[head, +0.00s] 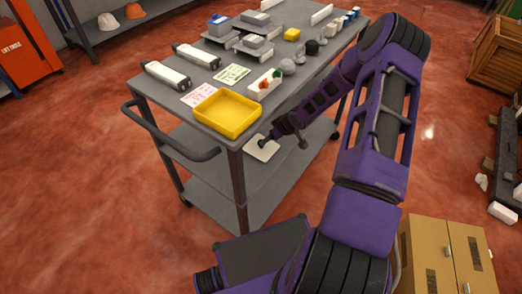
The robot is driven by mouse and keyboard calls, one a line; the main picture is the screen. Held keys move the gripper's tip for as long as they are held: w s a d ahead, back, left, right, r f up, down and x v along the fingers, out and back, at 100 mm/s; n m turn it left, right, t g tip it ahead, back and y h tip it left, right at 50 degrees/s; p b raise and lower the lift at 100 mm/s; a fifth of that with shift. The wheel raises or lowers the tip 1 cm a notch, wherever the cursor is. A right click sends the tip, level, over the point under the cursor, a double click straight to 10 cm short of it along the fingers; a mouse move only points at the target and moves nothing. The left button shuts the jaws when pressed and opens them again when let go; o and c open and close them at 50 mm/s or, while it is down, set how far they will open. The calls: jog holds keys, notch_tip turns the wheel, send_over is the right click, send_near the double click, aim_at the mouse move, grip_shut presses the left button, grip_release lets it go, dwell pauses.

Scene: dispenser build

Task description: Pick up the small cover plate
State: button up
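A small white plate (261,151), which looks like the cover plate, is at the end of my arm, just off the front right edge of the cart top. My gripper (264,141) meets its upper face and appears shut on it. The fingers are small and dark here, so their exact grip is hard to see. The plate looks roughly flat, with the cart's lower shelf behind and below it.
The grey cart (160,110) holds a yellow tray (229,113) at the near corner, a white holder (262,86) with coloured pieces, white bars (168,75), printed cards (199,94) and grey units (254,46). Cardboard boxes (445,255) stand at the lower right.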

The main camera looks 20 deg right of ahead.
jog(key=b+x, duration=0.1)
jog(key=x, duration=0.6)
jog(key=shift+w+a+f, duration=0.2)
jog(key=shift+f, duration=0.05)
grip_shut()
